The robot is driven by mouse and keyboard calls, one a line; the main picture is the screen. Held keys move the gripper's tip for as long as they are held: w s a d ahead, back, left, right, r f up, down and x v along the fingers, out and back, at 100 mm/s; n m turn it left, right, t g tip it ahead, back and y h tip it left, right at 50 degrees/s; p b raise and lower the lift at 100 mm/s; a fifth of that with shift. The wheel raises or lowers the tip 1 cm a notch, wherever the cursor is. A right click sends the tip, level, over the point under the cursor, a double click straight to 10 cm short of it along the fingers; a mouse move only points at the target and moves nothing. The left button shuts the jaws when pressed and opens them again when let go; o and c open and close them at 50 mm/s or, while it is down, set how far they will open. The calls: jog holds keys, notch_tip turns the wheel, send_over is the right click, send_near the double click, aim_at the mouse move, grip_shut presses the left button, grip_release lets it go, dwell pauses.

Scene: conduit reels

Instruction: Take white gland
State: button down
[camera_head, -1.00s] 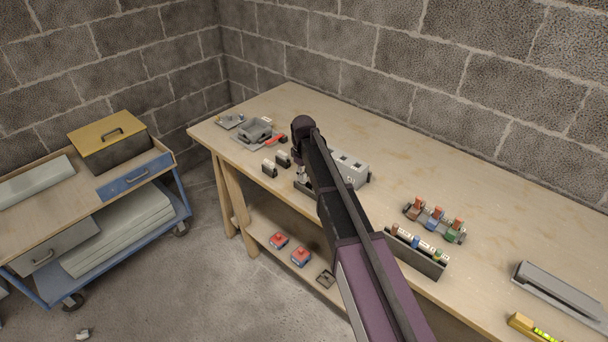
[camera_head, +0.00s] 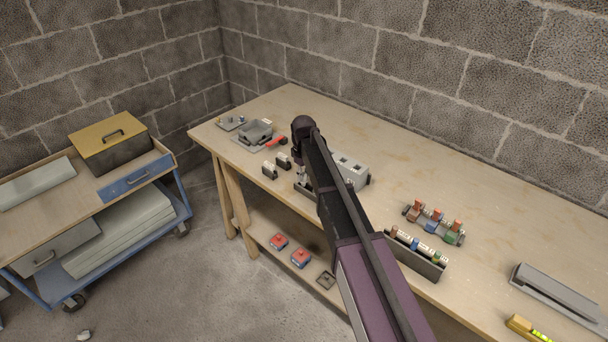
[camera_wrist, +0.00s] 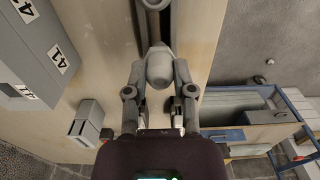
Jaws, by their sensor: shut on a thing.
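A white, rounded gland (camera_wrist: 159,68) sits between the two fingers of my gripper (camera_wrist: 160,82) in the wrist view. The fingers are shut on its sides. A dark narrow holder (camera_wrist: 143,22) lies just beyond the gland, and I cannot tell whether the gland still touches it. In the head view my gripper (camera_head: 301,174) is low over the bench near its front edge, beside the grey holder, and my arm hides much of that spot.
A grey numbered box (camera_head: 352,170) stands close behind my gripper, with small blocks (camera_head: 269,170) to the left. A rack of coloured parts (camera_head: 417,256) is to the right. The bench (camera_head: 400,160) is clear towards the wall. A blue cart (camera_head: 180,205) stands at left.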

jog(key=shift+r+p, duration=1.15)
jog(key=shift+p, duration=0.05)
jog(key=shift+r, duration=0.1)
